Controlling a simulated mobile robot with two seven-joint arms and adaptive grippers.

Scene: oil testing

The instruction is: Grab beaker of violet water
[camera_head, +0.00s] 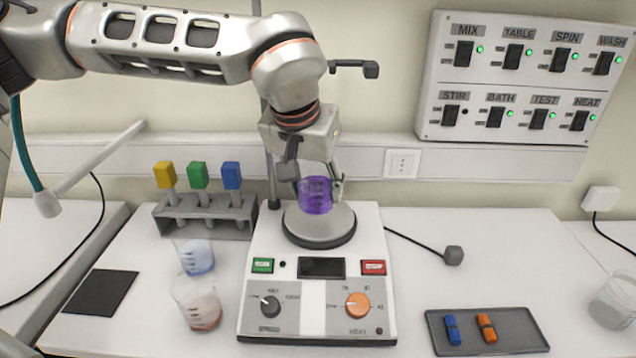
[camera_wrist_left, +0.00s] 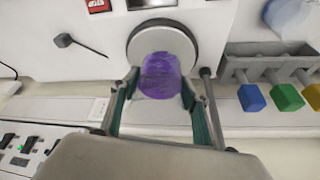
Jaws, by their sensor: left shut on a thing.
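The beaker of violet water (camera_head: 316,196) is over the round grey plate (camera_head: 320,232) of the white stirrer-heater (camera_head: 317,290). I cannot tell whether its base touches the plate. My left gripper (camera_head: 318,186) comes down from above and is shut on the beaker. In the left wrist view the violet beaker (camera_wrist_left: 160,76) sits between the two fingers of my left gripper (camera_wrist_left: 160,88), with the round plate (camera_wrist_left: 140,38) behind it. My right gripper is not in view.
A grey rack (camera_head: 205,218) with yellow, green and blue-topped tools stands left of the stirrer. Beakers of blue (camera_head: 195,258) and reddish liquid (camera_head: 198,303) stand in front of it. A tray (camera_head: 520,338) with two small items lies right. A switch panel (camera_head: 520,80) is on the wall.

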